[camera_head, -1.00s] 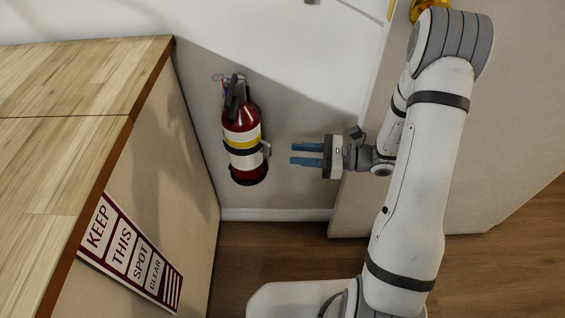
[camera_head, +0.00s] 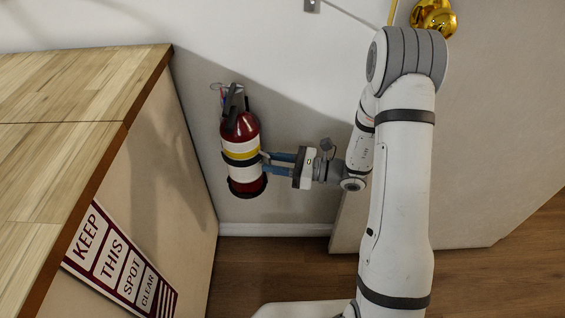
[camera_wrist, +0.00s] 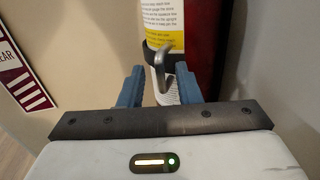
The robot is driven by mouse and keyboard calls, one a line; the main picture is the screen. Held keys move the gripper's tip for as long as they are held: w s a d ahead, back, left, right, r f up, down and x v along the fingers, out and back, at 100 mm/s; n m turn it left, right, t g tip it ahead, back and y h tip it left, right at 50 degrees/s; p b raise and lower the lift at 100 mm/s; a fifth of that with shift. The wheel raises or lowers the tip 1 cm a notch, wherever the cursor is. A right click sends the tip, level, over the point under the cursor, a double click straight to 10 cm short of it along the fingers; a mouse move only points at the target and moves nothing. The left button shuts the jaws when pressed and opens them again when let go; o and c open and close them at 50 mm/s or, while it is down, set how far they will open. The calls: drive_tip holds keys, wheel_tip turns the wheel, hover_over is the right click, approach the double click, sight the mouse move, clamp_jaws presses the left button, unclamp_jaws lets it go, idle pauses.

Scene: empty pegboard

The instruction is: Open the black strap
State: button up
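The red fire extinguisher (camera_head: 241,145) hangs upright on the wall, with a white and yellow label. The black strap (camera_head: 241,162) wraps around its body below the yellow band. In the wrist view the strap (camera_wrist: 178,57) carries a grey metal latch (camera_wrist: 161,68) at its front. My gripper (camera_head: 268,163) has blue fingers that reach to the extinguisher's right side, at strap height. In the wrist view the fingers (camera_wrist: 160,85) are apart, with the latch between and just beyond their tips. I cannot tell whether they touch it.
A wood-topped counter (camera_head: 60,100) stands to the left, with a "keep this spot clear" sign (camera_head: 120,262) on its side. A door with a gold knob (camera_head: 433,17) is at the right. The wooden floor (camera_head: 260,270) below is clear.

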drive_tip(key=shift+c, duration=0.3)
clamp_jaws()
